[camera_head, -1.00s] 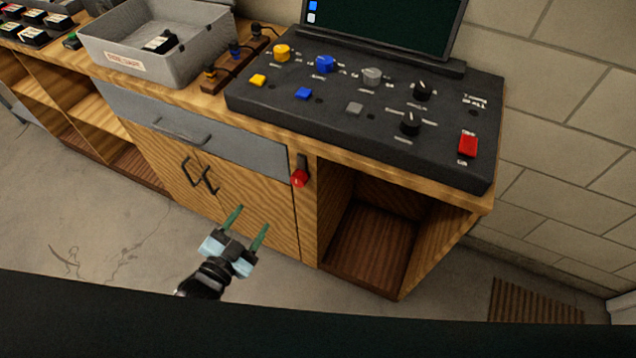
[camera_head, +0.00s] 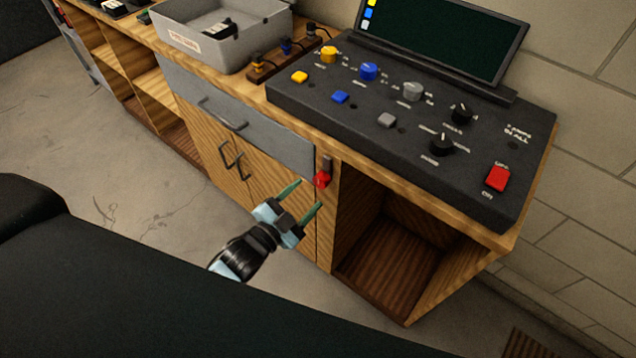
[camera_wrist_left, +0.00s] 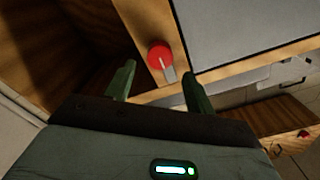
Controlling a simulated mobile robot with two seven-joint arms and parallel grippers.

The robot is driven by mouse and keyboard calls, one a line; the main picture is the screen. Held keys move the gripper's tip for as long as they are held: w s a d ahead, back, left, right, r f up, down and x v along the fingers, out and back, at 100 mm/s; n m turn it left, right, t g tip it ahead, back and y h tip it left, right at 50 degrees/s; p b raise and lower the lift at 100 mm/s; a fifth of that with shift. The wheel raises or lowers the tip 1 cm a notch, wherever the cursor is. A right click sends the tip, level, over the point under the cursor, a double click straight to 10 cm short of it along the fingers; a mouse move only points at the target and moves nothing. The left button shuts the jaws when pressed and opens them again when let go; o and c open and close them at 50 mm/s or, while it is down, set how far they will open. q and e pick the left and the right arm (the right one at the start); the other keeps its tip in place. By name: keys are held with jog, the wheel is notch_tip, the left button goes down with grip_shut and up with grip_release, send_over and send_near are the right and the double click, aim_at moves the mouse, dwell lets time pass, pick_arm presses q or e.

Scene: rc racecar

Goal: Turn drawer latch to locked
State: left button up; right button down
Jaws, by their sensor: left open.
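My right gripper is not in view.
A black control panel (camera_head: 420,165) with knobs and buttons sits on the wooden cabinet. Below is an open compartment (camera_head: 385,260). A grey tray (camera_head: 225,45) stands at the back left. Cabinet door handles (camera_head: 233,163) stick out below the drawer.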

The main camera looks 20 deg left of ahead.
aim_at(319, 183)
pick_arm(q)
jog(key=shift+x, duration=2.7)
jog(key=shift+c, duration=0.3)
jog(key=c, duration=0.9)
